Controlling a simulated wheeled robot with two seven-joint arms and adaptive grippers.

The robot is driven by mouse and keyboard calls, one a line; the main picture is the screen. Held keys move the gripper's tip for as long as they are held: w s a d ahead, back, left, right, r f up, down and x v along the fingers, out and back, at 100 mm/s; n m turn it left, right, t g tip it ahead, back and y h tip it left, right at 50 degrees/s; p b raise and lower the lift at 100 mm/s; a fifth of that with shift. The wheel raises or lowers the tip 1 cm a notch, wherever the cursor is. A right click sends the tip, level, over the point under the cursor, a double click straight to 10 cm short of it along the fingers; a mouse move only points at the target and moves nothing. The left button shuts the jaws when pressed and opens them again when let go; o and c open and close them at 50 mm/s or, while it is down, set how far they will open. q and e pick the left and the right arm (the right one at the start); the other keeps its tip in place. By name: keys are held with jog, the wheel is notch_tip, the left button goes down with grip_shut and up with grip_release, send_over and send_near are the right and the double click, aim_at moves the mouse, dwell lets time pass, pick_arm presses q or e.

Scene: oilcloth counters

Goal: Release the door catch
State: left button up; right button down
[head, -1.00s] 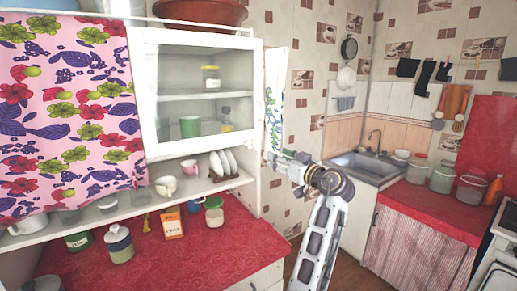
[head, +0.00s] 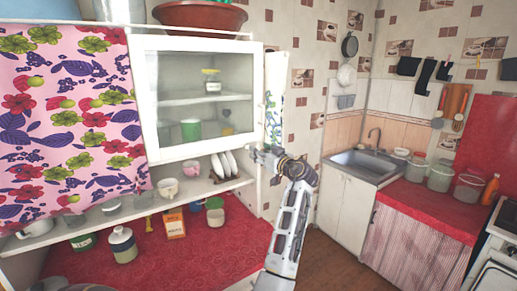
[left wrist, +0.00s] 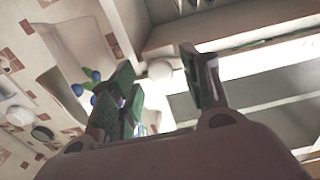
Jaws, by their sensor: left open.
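The white glass-fronted door (head: 190,153) of the wall cabinet is closed in the head view. My left gripper (head: 257,152) is at the lower right corner of this cabinet, with its arm rising from the bottom of the picture. In the left wrist view the two fingers of my left gripper (left wrist: 160,85) stand apart with nothing gripped. A small white round knob (left wrist: 160,70) shows between the fingertips; I cannot tell whether they touch it. In the head view the gripper hides this spot, and no separate catch can be made out. My right gripper is not in view.
A patterned towel (head: 273,95) hangs at the cabinet's right side, close to the gripper. Plates (head: 224,165) and cups stand on the shelf below the door. Jars and a box stand on the red counter (head: 200,250). The sink (head: 360,165) is at the right.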

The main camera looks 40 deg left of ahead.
pick_arm(q)
jog(key=shift+x, duration=1)
jog(key=c, duration=1)
jog(key=shift+c, duration=0.2)
jog(key=shift+n+b, duration=1.3)
jog(key=shift+b, duration=2.2)
jog(key=o, duration=1)
jog(key=shift+o, duration=0.2)
